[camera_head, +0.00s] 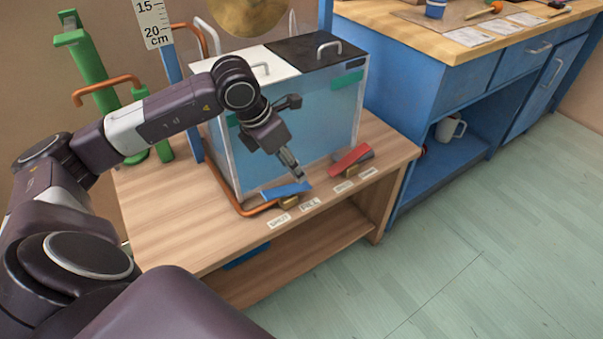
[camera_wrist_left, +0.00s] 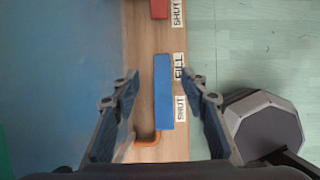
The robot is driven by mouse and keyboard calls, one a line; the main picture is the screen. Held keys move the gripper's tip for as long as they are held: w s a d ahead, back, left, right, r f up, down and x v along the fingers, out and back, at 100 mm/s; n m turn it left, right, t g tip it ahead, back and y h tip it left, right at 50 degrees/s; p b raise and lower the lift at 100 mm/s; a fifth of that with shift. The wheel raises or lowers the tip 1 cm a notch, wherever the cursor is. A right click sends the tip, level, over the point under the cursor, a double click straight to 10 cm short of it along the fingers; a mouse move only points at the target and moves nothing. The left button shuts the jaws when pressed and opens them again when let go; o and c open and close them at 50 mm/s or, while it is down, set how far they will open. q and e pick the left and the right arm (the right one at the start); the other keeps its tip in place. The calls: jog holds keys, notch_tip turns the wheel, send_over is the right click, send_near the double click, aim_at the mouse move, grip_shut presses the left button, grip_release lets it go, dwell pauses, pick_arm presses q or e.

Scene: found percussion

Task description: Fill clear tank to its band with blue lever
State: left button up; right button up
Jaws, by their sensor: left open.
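The clear tank (camera_head: 300,125) stands on a wooden stand, its walls tinted blue; I cannot make out a clear water line. Green band pieces show high on its right wall (camera_head: 347,80) and at its left edge (camera_head: 232,120). The blue lever (camera_head: 286,190) lies low before the tank, by a brass fitting and copper pipe. My left gripper (camera_head: 294,172) is just above it, pointing down. In the left wrist view the blue lever (camera_wrist_left: 164,92) shows between the spread, empty fingers (camera_wrist_left: 160,85), beside the FILL (camera_wrist_left: 180,66) and SHUT (camera_wrist_left: 180,108) labels. My right gripper is not in view.
A red lever (camera_head: 350,161) with its own labels sits to the right on the stand (camera_head: 180,210). Green posts (camera_head: 88,60) and a centimetre scale (camera_head: 153,20) stand left. A blue workbench (camera_head: 450,90) is at the right. The floor in front is clear.

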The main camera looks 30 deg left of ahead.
aim_at(304, 185)
pick_arm(q)
jog(key=b+x, duration=0.1)
jog(key=x, duration=0.5)
jog(key=shift+d, duration=0.15)
jog(key=shift+w+f, duration=0.2)
jog(key=shift+f, duration=0.35)
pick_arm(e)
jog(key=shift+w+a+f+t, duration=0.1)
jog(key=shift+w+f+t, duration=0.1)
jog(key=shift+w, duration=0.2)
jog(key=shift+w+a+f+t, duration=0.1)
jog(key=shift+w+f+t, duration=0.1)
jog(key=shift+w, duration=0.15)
pick_arm(q)
grip_shut()
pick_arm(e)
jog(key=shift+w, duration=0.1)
